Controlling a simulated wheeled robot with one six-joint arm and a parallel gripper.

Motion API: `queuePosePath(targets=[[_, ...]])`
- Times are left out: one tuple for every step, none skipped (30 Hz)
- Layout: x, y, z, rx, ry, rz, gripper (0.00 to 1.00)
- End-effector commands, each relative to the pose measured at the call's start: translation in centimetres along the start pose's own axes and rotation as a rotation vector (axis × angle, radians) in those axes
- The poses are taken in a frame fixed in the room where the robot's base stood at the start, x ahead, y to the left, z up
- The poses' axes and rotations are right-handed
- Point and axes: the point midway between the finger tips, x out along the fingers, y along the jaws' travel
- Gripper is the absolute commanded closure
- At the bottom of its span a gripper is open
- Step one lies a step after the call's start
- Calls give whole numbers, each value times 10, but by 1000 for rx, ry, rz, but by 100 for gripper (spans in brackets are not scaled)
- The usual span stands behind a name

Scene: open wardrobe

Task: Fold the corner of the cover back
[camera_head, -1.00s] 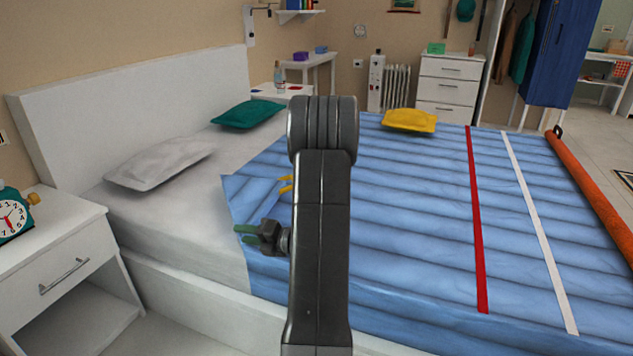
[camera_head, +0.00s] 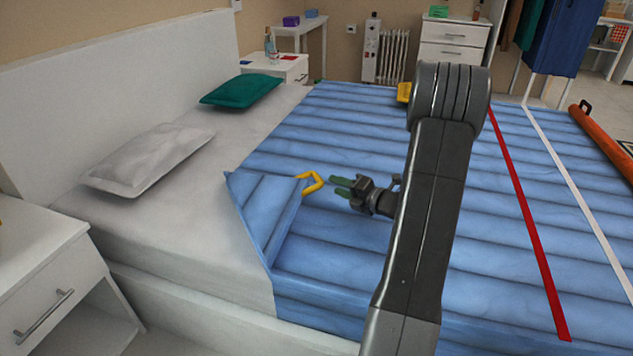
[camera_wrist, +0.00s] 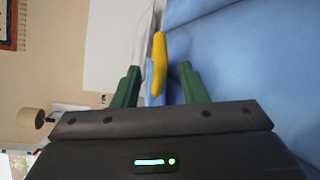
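The blue quilted cover (camera_head: 350,230) lies over the bed. Its near left corner is turned back as a triangular flap (camera_head: 268,212) lying on the cover. A yellow loop tab (camera_head: 313,183) sits at the flap's tip; it also shows in the wrist view (camera_wrist: 159,65). My gripper (camera_head: 341,187), with green fingers, is just right of the tab and appears apart from it. In the wrist view my gripper (camera_wrist: 159,88) is open, with the tab ahead between the lines of its fingers. The gripper holds nothing.
A grey pillow (camera_head: 150,158) and a teal pillow (camera_head: 241,90) lie on the bare white sheet. A white nightstand (camera_head: 45,285) stands at the left. The cover around my gripper is clear.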

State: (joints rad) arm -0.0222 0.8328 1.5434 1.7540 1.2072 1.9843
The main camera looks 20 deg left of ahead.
Motion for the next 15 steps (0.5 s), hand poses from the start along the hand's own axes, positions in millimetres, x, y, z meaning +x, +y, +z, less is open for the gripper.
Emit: queuePosePath(targets=[[14, -3, -3, -2, 5, 2, 61], [20, -3, -3, -2, 4, 2, 61], [29, -3, -2, -3, 4, 3, 61], [36, -3, -3, -2, 4, 2, 61], [41, -3, -3, -1, 4, 2, 61], [50, -3, -3, -2, 4, 2, 61], [55, -3, -2, -2, 3, 2, 61], [60, -3, -2, -2, 2, 1, 61], [67, -2, -2, -1, 3, 2, 61], [71, -2, -2, -1, 3, 2, 61], [75, -2, -2, -1, 2, 1, 61], [79, -2, -1, -1, 2, 0, 61], [82, -2, -2, -1, 2, 1, 61], [85, -2, -1, -1, 2, 1, 61], [88, -1, -1, -1, 1, 1, 61]])
